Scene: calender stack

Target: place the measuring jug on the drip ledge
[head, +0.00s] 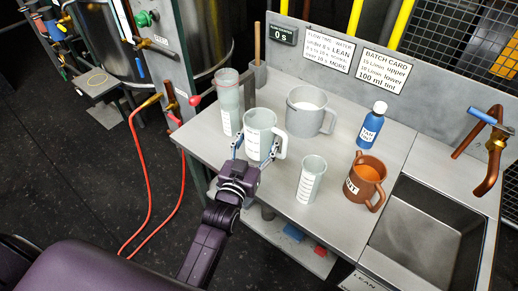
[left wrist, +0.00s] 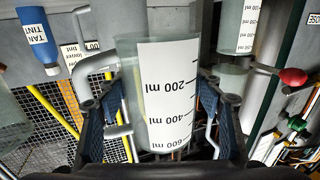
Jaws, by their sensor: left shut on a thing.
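The measuring jug (head: 260,128) is a clear, white-labelled jug with a handle on its right in the head view. It also fills the middle of the left wrist view (left wrist: 165,90), where its scale reads upside down. My left gripper (head: 254,151) is shut on the jug, one finger on each side of its body. The jug is upright over the near part of the bench; I cannot tell whether its base touches the top. My right gripper is not in view.
A tall graduated cylinder (head: 228,104), a grey jug (head: 305,113), a blue bottle (head: 371,127), a clear beaker (head: 310,180) and a brown jug (head: 365,183) stand on the bench. A post with valves and red hoses (head: 146,170) stands between bench and ledge.

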